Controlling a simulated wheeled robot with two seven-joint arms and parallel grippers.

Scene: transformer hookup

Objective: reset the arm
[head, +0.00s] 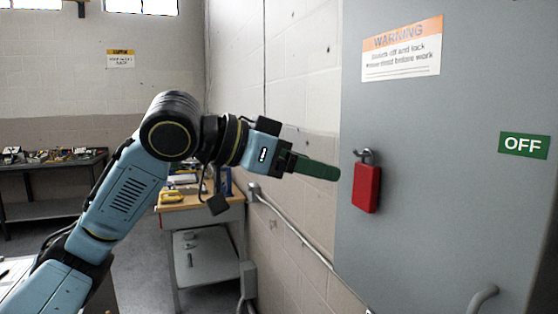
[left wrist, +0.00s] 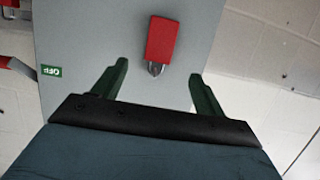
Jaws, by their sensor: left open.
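My left arm comes in from the left in the head view and is raised. My left gripper (head: 316,168) has green fingers that point right, toward the grey cabinet. In the left wrist view the gripper (left wrist: 157,82) is open, its two fingers spread wide with nothing between them. A red padlock (head: 366,187) hangs by its shackle on the cabinet front, just right of the fingertips in the head view. In the left wrist view the padlock (left wrist: 161,40) lies ahead of the gap between the fingers, apart from them. My right gripper is in neither view.
The grey cabinet (head: 430,210) carries a warning label (head: 402,49), a green OFF sign (head: 524,145) and a handle (head: 482,298). A workbench (head: 200,206) with tools stands behind my arm. Another cluttered table (head: 50,163) stands far left. Conduit (head: 290,228) runs along the block wall.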

